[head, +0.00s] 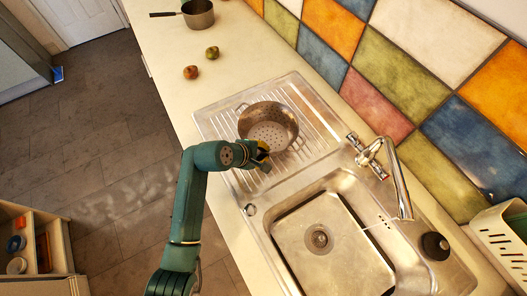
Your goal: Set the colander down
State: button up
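A round steel colander (270,113) with a perforated bottom is over the ribbed drainboard of the sink unit (218,121), open side up. I cannot tell whether it rests on the drainboard or hangs slightly above it. My gripper (263,160), dark with yellow parts, is at the colander's near lower rim and overlaps it in the picture. Its fingers are too small and partly hidden, so I cannot see whether they are closed on the rim.
The sink basin (345,262) is empty, with a faucet (397,180) behind it. Two round fruits (191,72) and a saucepan (198,14) stand farther along the counter (165,45). A white rack (503,240) is at right. The tiled wall bounds the back.

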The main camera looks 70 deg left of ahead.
jog(key=o, duration=0.5)
jog(key=shift+c, duration=0.2)
jog(key=shift+s+r, duration=0.15)
jog(key=shift+r, duration=0.2)
jog(key=p+v, duration=0.2)
jog(key=v, duration=0.9)
jog(key=shift+s+r, duration=0.2)
jog(key=shift+d, duration=0.1)
